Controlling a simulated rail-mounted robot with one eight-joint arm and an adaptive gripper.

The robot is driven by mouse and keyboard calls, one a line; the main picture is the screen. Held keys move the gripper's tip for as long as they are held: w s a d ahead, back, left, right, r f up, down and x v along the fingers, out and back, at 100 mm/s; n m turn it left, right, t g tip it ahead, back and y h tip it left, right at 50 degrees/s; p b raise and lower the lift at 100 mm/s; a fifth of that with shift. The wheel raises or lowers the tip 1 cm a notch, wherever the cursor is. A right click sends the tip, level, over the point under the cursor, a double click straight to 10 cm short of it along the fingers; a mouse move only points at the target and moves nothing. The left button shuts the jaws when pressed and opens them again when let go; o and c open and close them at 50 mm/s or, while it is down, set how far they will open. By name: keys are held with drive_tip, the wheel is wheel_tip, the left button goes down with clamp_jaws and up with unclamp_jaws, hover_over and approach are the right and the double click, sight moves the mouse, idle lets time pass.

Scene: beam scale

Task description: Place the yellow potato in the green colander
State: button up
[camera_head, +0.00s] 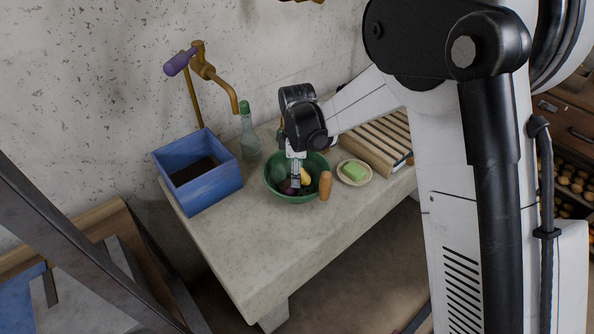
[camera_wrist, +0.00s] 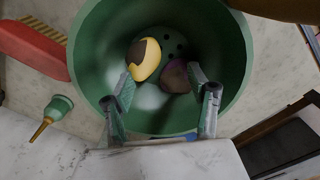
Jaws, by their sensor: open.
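The green colander (camera_head: 287,199) stands on the stone counter. It also shows in the wrist view (camera_wrist: 92,45), where its holed bottom is visible. The yellow potato (camera_wrist: 145,59) lies inside it on the bottom, partly in dark shadow. It shows in the head view as a small yellow patch (camera_head: 305,176). A dark purple item (camera_wrist: 175,76) lies beside the potato in the colander. My gripper (camera_wrist: 162,100) is open and empty, its fingers apart at the colander's near side, with the potato beyond them. In the head view my gripper (camera_head: 295,181) points down over the colander.
A blue box (camera_head: 205,188) with a tap above it and a green bottle (camera_head: 250,138) stand left. An orange-brown cylinder (camera_head: 325,186) stands close at the colander's right, near a dish with green soap (camera_head: 354,171). The counter's front left (camera_head: 245,245) is clear.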

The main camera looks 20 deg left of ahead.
wheel_tip(320, 180, up, 12)
drive_tip(key=shift+r, duration=0.15)
idle(0.3)
drive_tip(key=s+d+r+m+t, duration=0.1)
drive_tip(key=s+d+r+m, duration=0.2)
drive_tip(key=d, duration=0.4)
drive_tip(key=s+d+r+m+t+y, duration=0.1)
drive_tip(key=s+d+r+m, duration=0.15)
drive_tip(key=d+r, duration=0.3)
drive_tip(key=s+d+r+m+t, duration=0.1)
drive_tip(key=d+r+m, duration=0.25)
drive_tip(key=d, duration=0.45)
drive_tip(key=s+d+f+m+t+h, duration=0.1)
drive_tip(key=s+d+m+t, duration=0.3)
drive_tip(key=s+d+m, duration=0.7)
drive_tip(key=s+d, duration=0.5)
drive_tip(key=shift+f, duration=0.4)
